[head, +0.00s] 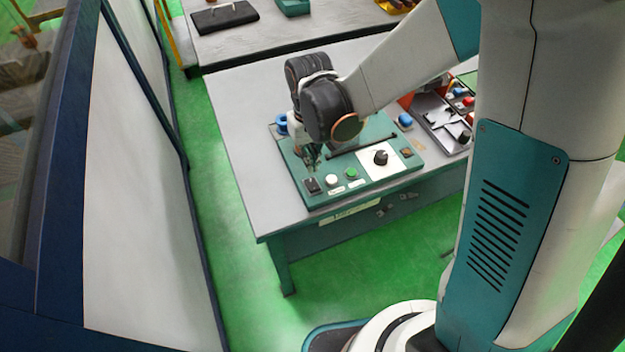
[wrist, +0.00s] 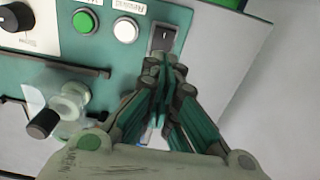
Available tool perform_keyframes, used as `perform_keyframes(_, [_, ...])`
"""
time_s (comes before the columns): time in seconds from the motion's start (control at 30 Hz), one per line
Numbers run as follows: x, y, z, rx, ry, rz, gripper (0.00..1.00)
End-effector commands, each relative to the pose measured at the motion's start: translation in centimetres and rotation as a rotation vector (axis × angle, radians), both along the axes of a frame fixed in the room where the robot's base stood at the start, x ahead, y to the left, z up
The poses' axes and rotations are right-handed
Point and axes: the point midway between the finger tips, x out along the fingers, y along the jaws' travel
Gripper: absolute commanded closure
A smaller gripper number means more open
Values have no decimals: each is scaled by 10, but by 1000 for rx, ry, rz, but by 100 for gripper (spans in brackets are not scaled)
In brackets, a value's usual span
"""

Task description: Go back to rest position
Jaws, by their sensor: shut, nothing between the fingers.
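My gripper (head: 311,158) is over the near left part of a teal control panel (head: 295,180) on the grey workbench (head: 240,110). In the wrist view my gripper (wrist: 165,72) is shut, with its fingertips together and nothing between them. The fingertips appear close to a black rocker switch (wrist: 162,37); I cannot tell whether they touch it. The switch also shows in the head view (head: 312,186). Beside it are a white button (head: 331,180) and a green button (head: 351,173). A black knob (head: 380,157) sits on a white plate farther right.
A dark tray (head: 437,120) with small parts stands right of the panel. A second bench (head: 270,40) lies behind, with a black case (head: 225,17) on it. A blue-framed partition (head: 130,180) stands at the left. Green floor (head: 235,270) is free between it and the workbench.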

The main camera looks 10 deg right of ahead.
Motion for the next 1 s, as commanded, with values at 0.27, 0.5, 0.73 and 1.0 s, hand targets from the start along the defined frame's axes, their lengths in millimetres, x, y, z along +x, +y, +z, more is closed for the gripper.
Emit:
perform_keyframes(0.27, [0,0,5,0,0,0,100])
perform_keyframes(0.5, [0,0,5,0,0,0,100])
perform_keyframes(0.73, [-2,-9,17,5,-17,-20,100])
perform_keyframes(1.0, [-19,-55,74,32,-124,-125,100])
